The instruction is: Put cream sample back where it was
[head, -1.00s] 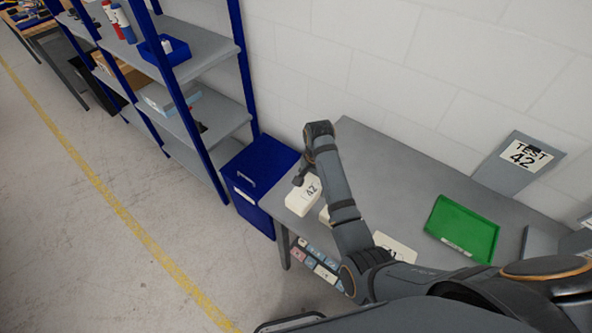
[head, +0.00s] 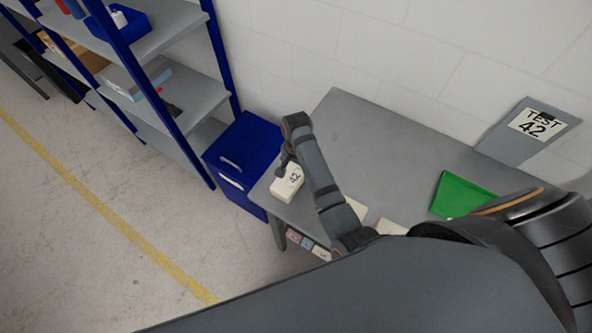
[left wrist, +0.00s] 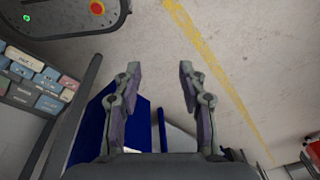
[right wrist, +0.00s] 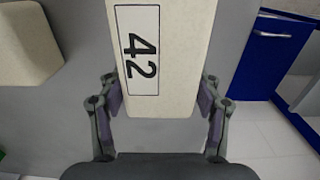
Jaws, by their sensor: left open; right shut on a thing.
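The cream sample (head: 287,186) is a pale block labelled 42, at the left end of the grey table (head: 375,145). My right gripper (head: 288,165) is at it in the head view. In the right wrist view its fingers (right wrist: 160,97) are shut on the two sides of the sample (right wrist: 185,50), with the label facing the camera. I cannot tell whether the sample touches the tabletop. My left gripper (left wrist: 157,80) is open and empty over the floor in the left wrist view; it is not seen in the head view.
Other cream blocks (head: 356,208) lie on the table, partly behind my arm; one (right wrist: 25,45) shows in the right wrist view. A green tray (head: 462,194) and a TEST 42 sign (head: 535,127) are to the right. A blue cabinet (head: 243,150) stands beside the table's left end.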

